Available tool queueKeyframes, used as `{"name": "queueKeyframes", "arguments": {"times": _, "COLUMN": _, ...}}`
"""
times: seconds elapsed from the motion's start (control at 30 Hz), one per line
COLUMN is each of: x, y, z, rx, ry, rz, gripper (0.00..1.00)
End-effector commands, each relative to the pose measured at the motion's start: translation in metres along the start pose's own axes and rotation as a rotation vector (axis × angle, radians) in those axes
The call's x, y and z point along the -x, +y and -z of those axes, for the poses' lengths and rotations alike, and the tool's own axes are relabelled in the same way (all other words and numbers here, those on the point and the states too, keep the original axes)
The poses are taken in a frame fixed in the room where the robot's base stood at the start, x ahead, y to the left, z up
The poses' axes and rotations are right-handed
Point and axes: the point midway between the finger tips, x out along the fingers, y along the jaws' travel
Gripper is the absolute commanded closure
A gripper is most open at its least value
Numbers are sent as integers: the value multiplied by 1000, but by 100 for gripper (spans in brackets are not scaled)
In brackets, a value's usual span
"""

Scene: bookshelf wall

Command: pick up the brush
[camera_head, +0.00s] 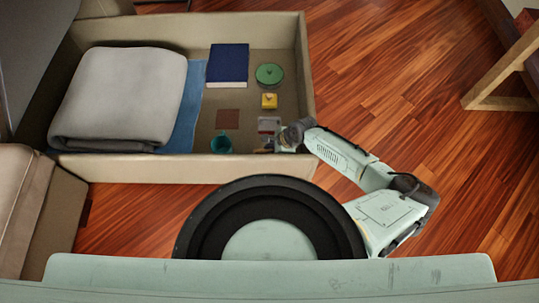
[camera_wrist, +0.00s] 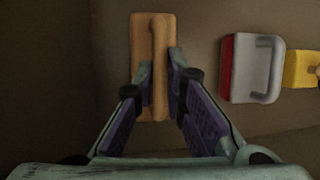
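The brush looks to be the tan wooden block with a raised bar handle (camera_wrist: 141,35), upper middle in the wrist view. In the head view only a small tan bit of it shows beside my gripper, in the front right of the drawer. My gripper (camera_wrist: 160,70) points down at it, with one finger on each side of the handle. A narrow gap shows between the fingers and the handle, so the gripper looks open. In the head view my gripper (camera_head: 273,146) is partly hidden by my wrist.
The open drawer (camera_head: 180,168) also holds a red-and-white handled block (camera_wrist: 244,70), a yellow box (camera_head: 269,101), a green lidded pot (camera_head: 269,74), a blue book (camera_head: 228,64), a teal cup (camera_head: 221,144), a brown square (camera_head: 228,118) and a folded grey blanket (camera_head: 120,95). The drawer's front wall is close to my wrist.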

Motion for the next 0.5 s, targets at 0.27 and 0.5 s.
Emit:
{"name": "queueKeyframes", "arguments": {"times": 0.27, "x": 0, "y": 0, "z": 0, "rx": 0, "ry": 0, "rz": 0, "gripper": 100}}
{"name": "queueKeyframes", "arguments": {"times": 0.5, "x": 0, "y": 0, "z": 0, "rx": 0, "ry": 0, "rz": 0, "gripper": 100}}
